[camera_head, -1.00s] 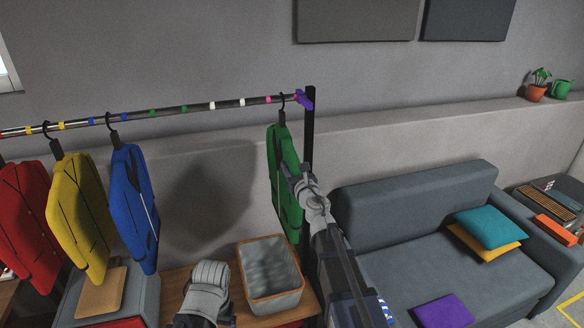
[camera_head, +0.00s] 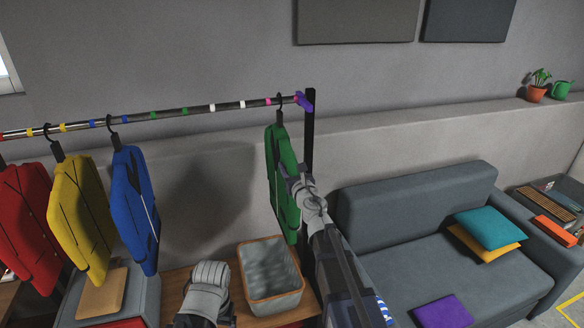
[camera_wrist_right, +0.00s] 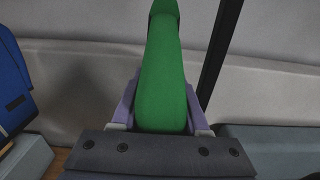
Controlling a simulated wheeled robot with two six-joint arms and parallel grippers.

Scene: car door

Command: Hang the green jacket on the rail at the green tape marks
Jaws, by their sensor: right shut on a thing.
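The green jacket (camera_head: 283,170) hangs upright on a dark hanger near the right end of the rail (camera_head: 170,113). Its hook (camera_head: 280,100) is at the rail beside the pink tape mark; I cannot tell whether it rests on the bar. My right gripper (camera_head: 293,180) is shut on the jacket's right edge. In the right wrist view the green jacket (camera_wrist_right: 165,80) stands between the two fingers. The green tape marks (camera_head: 169,112) are near the middle of the rail, left of the jacket, with bare rail around them. The left gripper is not clearly in view; only a grey arm part shows at the bottom.
Blue (camera_head: 135,205), yellow (camera_head: 78,215) and red (camera_head: 25,225) jackets hang on the left part of the rail. A black post (camera_head: 310,140) with a purple clamp (camera_head: 305,101) ends the rail. A grey basket (camera_head: 270,275) stands below. A sofa (camera_head: 430,220) is at right.

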